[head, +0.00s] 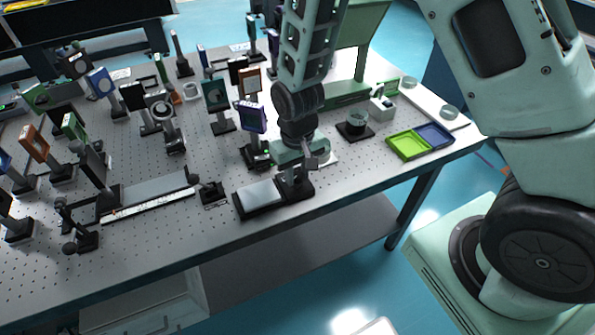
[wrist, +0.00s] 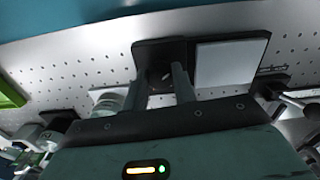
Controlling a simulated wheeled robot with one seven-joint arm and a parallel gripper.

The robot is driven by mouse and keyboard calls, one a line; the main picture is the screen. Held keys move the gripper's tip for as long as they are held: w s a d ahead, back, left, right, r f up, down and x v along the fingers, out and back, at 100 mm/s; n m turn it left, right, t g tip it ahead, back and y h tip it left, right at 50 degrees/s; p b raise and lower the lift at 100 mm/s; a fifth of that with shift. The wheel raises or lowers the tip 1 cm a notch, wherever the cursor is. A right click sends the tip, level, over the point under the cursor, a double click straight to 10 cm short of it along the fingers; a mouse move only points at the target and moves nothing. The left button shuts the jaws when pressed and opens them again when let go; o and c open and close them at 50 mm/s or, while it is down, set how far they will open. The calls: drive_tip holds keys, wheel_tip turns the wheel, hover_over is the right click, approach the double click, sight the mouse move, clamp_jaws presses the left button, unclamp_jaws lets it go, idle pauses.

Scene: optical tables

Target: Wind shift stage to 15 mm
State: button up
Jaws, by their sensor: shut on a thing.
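A low black stage with a pale grey top plate (head: 262,193) lies near the table's front edge; I take it for the shift stage. The plate also shows in the wrist view (wrist: 228,64). A black end block (wrist: 150,52) stands beside the plate. My gripper (head: 297,178) points down at this block, at the plate's right in the head view. In the wrist view my gripper (wrist: 160,80) has its fingers on either side of a small part by the block, likely the winding knob. It is shut on that part, which is mostly hidden. I cannot read any scale.
A long grey rail with a white ruler strip (head: 150,205) lies to the left, with a small lever fixture (head: 212,193) between. A purple-framed optic (head: 251,118) stands close behind my gripper. Green (head: 407,145) and blue (head: 434,134) trays lie at the right.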

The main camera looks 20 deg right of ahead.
sight(297, 175)
drive_tip(key=shift+m, duration=0.8)
drive_tip(key=o, duration=1)
wheel_tip(297, 175, up, 18)
drive_tip(key=b, duration=0.1)
drive_tip(key=shift+f, duration=0.25)
drive_tip(key=s+a+n, duration=0.3)
drive_tip(key=s+n, duration=0.1)
drive_tip(key=s, duration=0.6)
drive_tip(key=s+a+n, duration=0.3)
drive_tip(key=s+n, duration=0.1)
drive_tip(key=s, duration=0.6)
drive_tip(key=shift+a+r+y, duration=0.2)
drive_tip(key=shift+r+y, duration=0.1)
drive_tip(key=shift+r, duration=0.1)
